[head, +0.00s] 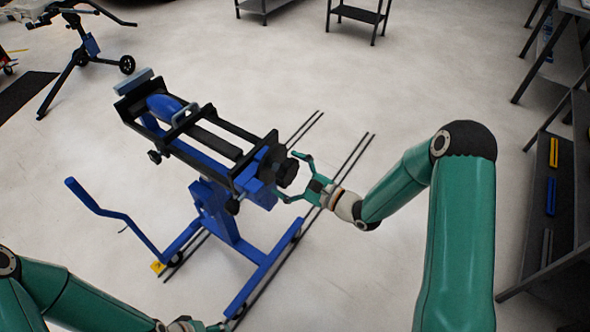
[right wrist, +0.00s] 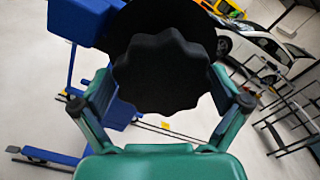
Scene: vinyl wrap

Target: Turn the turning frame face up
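The turning frame (head: 203,157) is a long black rectangular frame on a blue stand (head: 222,215), left of centre in the head view. It slopes down toward the right, with a blue rounded part and a grey handle in it. A black lobed knob (head: 287,172) sits at its near right end. The knob fills the middle of the right wrist view (right wrist: 163,72). My right gripper (head: 290,177) is open, its fingers spread on either side of the knob; contact is unclear. My left gripper (head: 208,325) shows only partly at the bottom edge, so its opening is unclear.
Dark lines (head: 345,170) run along the floor. A second stand (head: 85,50) is at the back left, and shelves (head: 555,190) line the right side. The floor between is clear.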

